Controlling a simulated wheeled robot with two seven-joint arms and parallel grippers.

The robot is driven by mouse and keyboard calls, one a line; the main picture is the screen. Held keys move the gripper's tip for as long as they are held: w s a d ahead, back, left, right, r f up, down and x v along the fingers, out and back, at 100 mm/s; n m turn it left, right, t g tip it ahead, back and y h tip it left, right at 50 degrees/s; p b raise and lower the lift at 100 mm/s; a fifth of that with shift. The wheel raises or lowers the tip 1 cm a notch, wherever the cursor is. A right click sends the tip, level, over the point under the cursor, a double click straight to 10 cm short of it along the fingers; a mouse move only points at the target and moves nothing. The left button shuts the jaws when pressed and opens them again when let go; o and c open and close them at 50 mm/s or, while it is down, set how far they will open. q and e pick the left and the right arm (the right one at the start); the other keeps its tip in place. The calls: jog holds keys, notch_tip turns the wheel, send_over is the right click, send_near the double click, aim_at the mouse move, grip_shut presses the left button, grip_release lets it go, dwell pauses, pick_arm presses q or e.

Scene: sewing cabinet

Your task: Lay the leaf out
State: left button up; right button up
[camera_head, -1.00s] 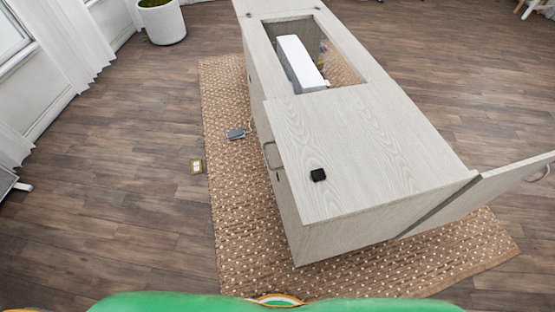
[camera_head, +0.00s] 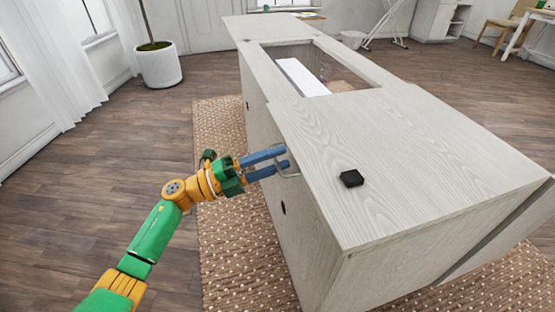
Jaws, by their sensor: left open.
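The pale wood-grain sewing cabinet (camera_head: 300,240) stands on the rug. The near part of its top is a flat raised panel (camera_head: 400,150), which looks like the leaf lying on the cabinet. A metal bar handle (camera_head: 290,174) sits at its left side. My left gripper (camera_head: 278,161) reaches in from the left with its two blue fingers apart, at the handle. One finger is above the other. I cannot tell whether the fingers touch the handle. My right gripper is out of view.
Another panel (camera_head: 505,235) stands out at the lower right. A potted plant (camera_head: 158,65) stands at the back left. Floor to the left is clear.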

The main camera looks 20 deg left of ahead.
pick_arm(q)
jog(key=shift+w+d, duration=0.1)
jog(key=shift+d, duration=0.05)
jog(key=shift+c, duration=0.3)
grip_shut()
dwell(1.1)
